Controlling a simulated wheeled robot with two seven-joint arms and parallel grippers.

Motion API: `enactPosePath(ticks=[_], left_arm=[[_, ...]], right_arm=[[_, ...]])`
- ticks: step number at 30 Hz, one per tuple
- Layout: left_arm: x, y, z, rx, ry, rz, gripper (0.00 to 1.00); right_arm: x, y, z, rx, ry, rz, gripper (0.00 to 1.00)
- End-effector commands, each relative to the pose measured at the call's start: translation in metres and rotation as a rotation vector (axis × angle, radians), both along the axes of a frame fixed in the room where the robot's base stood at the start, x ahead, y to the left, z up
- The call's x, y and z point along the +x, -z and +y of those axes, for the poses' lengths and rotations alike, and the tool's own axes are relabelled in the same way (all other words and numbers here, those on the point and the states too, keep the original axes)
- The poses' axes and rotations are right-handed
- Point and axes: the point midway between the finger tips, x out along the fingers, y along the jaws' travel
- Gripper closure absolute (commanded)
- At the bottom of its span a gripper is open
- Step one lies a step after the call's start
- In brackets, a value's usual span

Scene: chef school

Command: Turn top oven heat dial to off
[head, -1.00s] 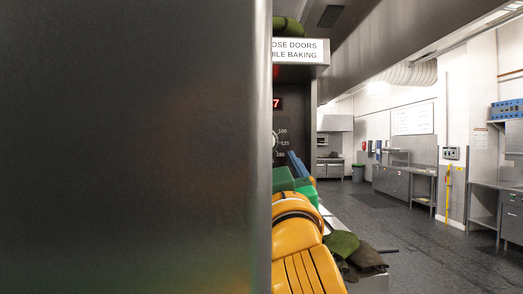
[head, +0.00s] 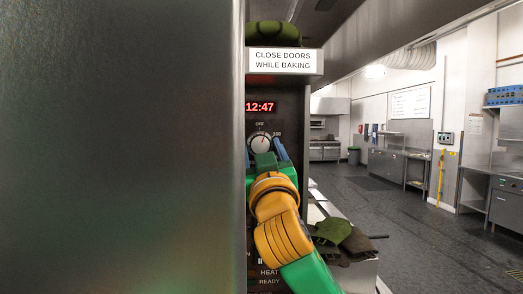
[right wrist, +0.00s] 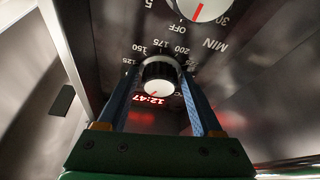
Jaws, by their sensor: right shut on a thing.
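The top heat dial (head: 260,143) is a round pale knob on the dark oven panel, under the 12:47 display. OFF is printed above it and 100 to its right. In the right wrist view, which is upside down, the dial (right wrist: 158,78) sits between the blue fingers of my right gripper (right wrist: 160,82). My right gripper (head: 266,150) is shut on the dial, its fingers at the knob's sides in the head view. My left gripper is not in view.
A large metal panel (head: 120,150) fills the left of the head view close by. A minute timer dial (right wrist: 200,8) lies beyond the heat dial in the wrist view. Green cloths (head: 340,237) lie on a surface to the right. The floor (head: 420,220) further right is open.

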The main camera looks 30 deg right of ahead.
Motion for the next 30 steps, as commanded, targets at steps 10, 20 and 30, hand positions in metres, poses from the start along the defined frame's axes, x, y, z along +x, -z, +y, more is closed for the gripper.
enactPosePath(ticks=[10,20,30], left_arm=[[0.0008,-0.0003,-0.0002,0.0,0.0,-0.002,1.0],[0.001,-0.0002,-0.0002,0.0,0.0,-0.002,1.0],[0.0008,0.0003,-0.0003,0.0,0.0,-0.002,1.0]], right_arm=[[-0.0022,-0.0028,-0.0025,-0.315,0.0,0.189,0.89],[-0.002,-0.0023,-0.0016,-0.354,-0.003,0.212,0.89],[-0.0021,-0.0015,-0.0018,-0.351,-0.003,0.213,0.17]])
